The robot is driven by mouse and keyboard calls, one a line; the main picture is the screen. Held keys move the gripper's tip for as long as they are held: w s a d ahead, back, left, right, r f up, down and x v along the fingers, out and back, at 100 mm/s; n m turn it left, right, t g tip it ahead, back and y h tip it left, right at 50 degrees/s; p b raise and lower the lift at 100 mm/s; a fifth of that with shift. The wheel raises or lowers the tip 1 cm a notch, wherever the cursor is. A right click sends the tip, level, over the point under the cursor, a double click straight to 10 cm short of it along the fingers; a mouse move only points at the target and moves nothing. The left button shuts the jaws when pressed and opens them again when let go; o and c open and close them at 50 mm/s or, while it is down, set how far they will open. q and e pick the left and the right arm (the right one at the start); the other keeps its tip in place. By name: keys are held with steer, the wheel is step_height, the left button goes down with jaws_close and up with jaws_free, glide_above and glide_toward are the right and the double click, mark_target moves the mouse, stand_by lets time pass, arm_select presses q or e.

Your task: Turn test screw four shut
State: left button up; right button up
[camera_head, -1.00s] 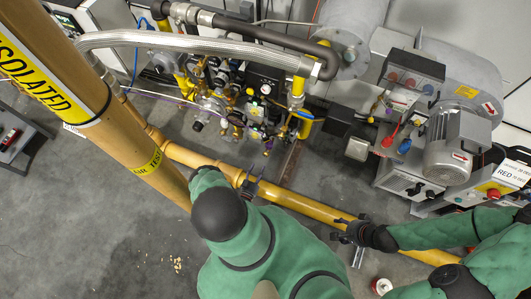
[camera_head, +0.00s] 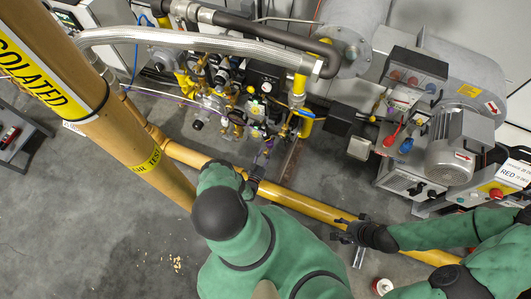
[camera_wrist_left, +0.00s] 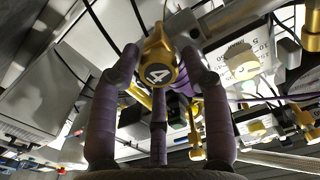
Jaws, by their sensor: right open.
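Test screw four, a brass fitting with a white 4 on a dark round face (camera_wrist_left: 158,74), is close ahead in the left wrist view. My left gripper (camera_wrist_left: 160,62) has its fingers spread around it, one to the left, one to the right and one below. The fingertips are close to the brass, but I cannot tell whether they touch it. In the head view my left gripper (camera_head: 264,156) reaches up to the lower edge of the valve assembly (camera_head: 235,95); the screw is too small to make out there. My right gripper (camera_head: 345,232) is open and empty near the yellow floor pipe.
A yellow pipe (camera_head: 300,203) runs low across the floor below the valve assembly. A thick yellow pipe with an ISOLATED band (camera_head: 45,88) stands at the left. A motor unit (camera_head: 460,150) is at the right. Small brass fittings (camera_wrist_left: 305,118) sit close by in the wrist view.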

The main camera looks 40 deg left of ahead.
arm_select(q)
steer(key=c, duration=0.6)
steer(key=shift+r+m, duration=0.1)
steer(key=shift+m, duration=0.3)
steer(key=shift+a+m, duration=0.1)
steer(key=shift+m, duration=1.1)
steer(key=shift+w+m, duration=0.1)
steer(key=shift+m, duration=1.7)
steer(key=o, duration=1.1)
steer(key=shift+r, duration=0.1)
